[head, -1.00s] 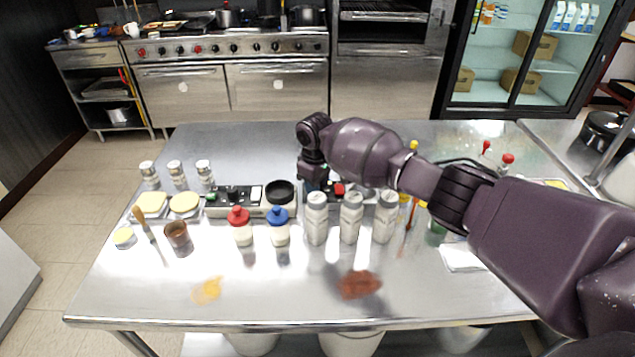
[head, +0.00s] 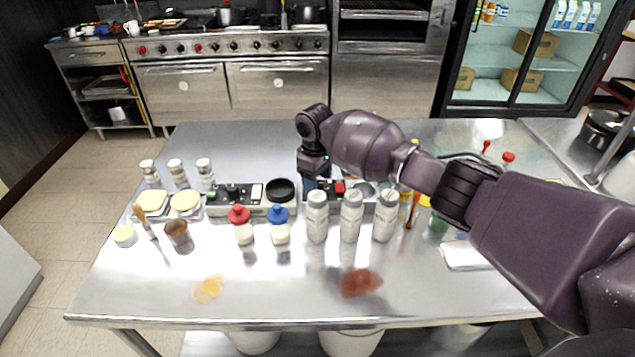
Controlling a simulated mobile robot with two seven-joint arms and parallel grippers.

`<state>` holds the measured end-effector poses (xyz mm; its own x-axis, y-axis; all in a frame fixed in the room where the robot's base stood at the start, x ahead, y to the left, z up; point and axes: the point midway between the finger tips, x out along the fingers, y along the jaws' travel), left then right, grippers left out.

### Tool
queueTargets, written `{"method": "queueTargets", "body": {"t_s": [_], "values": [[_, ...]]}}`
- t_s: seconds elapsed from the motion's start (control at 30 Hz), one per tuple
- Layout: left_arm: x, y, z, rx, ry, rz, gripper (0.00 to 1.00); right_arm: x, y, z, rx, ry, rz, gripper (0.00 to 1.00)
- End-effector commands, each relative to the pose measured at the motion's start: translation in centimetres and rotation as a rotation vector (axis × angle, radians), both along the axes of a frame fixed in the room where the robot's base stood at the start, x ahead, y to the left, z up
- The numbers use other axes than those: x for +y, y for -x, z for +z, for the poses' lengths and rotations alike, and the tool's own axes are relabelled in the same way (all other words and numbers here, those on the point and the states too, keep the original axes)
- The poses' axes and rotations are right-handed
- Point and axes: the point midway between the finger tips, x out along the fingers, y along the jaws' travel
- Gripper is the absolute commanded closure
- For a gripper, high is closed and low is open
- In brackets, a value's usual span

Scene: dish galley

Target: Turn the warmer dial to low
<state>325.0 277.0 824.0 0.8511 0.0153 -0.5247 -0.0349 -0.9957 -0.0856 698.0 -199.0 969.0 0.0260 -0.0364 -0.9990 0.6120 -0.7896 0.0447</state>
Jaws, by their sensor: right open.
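Two low appliances with control panels stand in a row on the steel table. The left unit (head: 223,205) has a dark panel with a green button, small knobs, a pale plate and a black round cup-like part (head: 281,190). The right unit (head: 368,200) has a dark panel with a red button (head: 340,187); white-capped bottles partly hide it. I cannot tell which knob is the warmer dial or read its setting. My right gripper (head: 314,167) is open and points down above the left end of the right unit, apparently holding nothing. My left gripper is out of view.
Red-capped (head: 241,229) and blue-capped (head: 279,228) bottles and several white bottles (head: 317,220) stand in front of the units. A brown cup (head: 177,235) is at left. Orange (head: 208,289) and red-brown (head: 361,283) spills mark the otherwise clear front.

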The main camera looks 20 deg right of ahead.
Motion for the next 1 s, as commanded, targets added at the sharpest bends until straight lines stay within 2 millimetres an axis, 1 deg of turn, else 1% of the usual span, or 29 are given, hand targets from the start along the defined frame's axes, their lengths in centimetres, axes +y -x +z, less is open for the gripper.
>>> {"method": "queueTargets", "body": {"t_s": [0.03, 0.1, 0.3, 0.5, 0.7, 1.0], "values": [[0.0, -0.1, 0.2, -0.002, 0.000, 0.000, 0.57, 0.0, 0.0, 1.1, -0.003, -0.001, 0.001, 0.43], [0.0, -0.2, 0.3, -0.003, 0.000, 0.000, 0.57, 0.1, 0.0, 2.4, -0.005, -0.002, 0.000, 0.43], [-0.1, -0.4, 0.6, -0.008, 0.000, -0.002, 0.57, 0.2, 0.1, 5.9, -0.002, 0.000, 0.000, 0.43], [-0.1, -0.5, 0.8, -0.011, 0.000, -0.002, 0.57, 0.3, 0.2, 8.2, -0.002, 0.000, -0.001, 0.43], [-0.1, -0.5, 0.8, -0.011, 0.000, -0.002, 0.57, 0.3, 0.3, 8.9, 0.000, 0.000, -0.001, 0.43], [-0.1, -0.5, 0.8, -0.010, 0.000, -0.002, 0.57, 0.3, 0.3, 8.9, 0.000, 0.000, -0.001, 0.43]]}}
